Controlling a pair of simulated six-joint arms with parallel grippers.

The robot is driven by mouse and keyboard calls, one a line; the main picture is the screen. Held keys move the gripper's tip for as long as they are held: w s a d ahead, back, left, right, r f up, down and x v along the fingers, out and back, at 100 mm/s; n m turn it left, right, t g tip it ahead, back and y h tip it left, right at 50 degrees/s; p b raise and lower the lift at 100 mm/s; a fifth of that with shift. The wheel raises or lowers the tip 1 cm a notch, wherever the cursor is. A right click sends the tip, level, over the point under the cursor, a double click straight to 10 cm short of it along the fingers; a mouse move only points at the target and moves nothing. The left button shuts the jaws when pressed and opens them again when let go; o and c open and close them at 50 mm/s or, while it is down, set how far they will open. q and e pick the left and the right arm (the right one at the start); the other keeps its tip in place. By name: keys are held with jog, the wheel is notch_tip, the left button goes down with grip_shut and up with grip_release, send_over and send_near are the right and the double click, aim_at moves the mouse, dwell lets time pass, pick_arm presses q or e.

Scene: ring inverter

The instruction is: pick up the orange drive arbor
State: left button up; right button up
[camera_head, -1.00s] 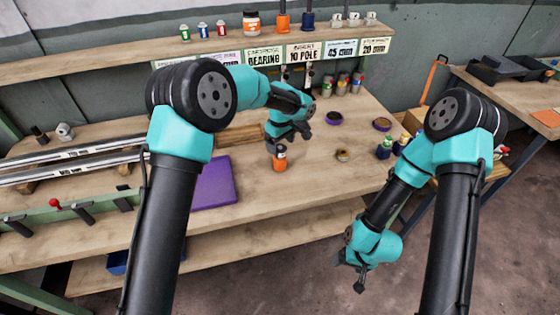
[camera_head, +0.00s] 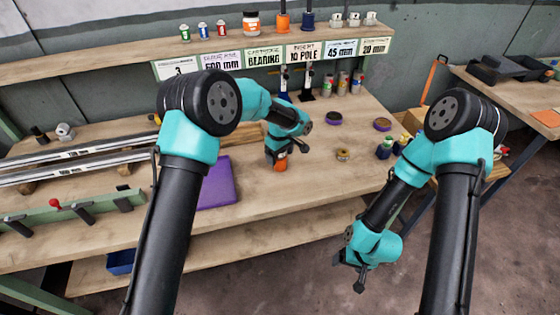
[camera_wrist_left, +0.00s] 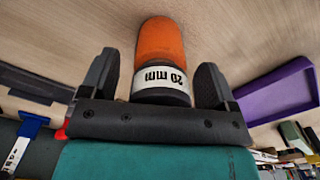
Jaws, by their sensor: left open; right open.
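In the left wrist view the orange arbor (camera_wrist_left: 160,55) has a white band marked 20 mm and a dark end, and lies between the two fingers of my left gripper (camera_wrist_left: 156,85). The fingers are open, one on each side, with a gap at least on the right side. My right gripper (camera_head: 352,272) is open and empty, low in front of the bench's right part.
A small brass ring (camera_head: 343,155) and dark round parts (camera_head: 334,118) lie to the right. Another orange piece (camera_head: 283,22) stands on the shelf. Bench front is clear.

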pick_arm(q)
jog(key=shift+c, duration=0.3)
jog(key=shift+r, duration=0.1)
jog(key=c, duration=1.2)
